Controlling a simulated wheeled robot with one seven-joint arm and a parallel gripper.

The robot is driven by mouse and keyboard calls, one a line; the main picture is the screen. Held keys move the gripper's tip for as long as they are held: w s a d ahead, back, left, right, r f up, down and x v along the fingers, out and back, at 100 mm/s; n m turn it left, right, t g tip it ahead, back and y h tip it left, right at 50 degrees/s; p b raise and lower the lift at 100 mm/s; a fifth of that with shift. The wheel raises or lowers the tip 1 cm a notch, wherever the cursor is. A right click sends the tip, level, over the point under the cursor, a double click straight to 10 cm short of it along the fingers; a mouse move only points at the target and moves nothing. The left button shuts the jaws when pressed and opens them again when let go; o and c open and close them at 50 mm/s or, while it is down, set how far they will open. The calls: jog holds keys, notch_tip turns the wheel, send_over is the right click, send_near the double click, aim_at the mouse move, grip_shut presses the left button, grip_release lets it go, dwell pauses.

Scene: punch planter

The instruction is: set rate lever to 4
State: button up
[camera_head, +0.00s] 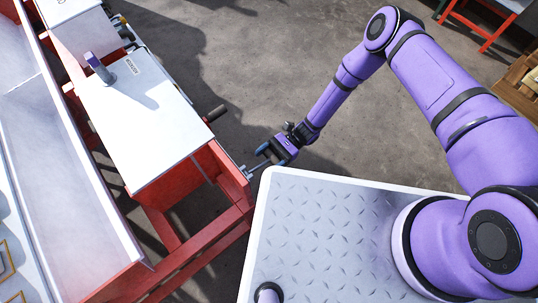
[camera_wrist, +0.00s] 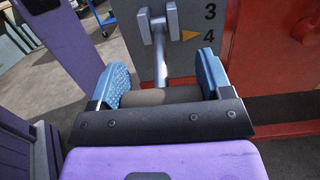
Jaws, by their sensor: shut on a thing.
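The rate lever (camera_wrist: 160,45) is a grey metal rod with a forked top, in front of a grey plate (camera_wrist: 205,55) marked 3 and 4. A yellow triangle (camera_wrist: 189,35) on the plate, beside the 4, has its tip towards the lever. My gripper (camera_wrist: 163,90) has its two blue pads on either side of the lever's brownish cylindrical grip (camera_wrist: 160,97) and is shut on it. In the head view my gripper (camera_head: 272,154) is at the near right corner of the red planter (camera_head: 205,160). The lever is too small there to read its setting.
White lidded boxes (camera_head: 135,115) stand on the red planter frame. A dark handle (camera_head: 214,114) sticks out from its right side. A grey tread-plate deck (camera_head: 330,235) lies below my arm. Red metal (camera_wrist: 270,60) is right of the plate. Open concrete floor (camera_head: 250,60) lies beyond.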

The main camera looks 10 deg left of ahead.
jog(key=shift+w+d+f, duration=0.1)
jog(key=shift+f, duration=0.25)
jog(key=o, duration=1.3)
jog(key=v, duration=1)
jog(key=shift+w+d, duration=0.25)
jog(key=shift+d, duration=0.05)
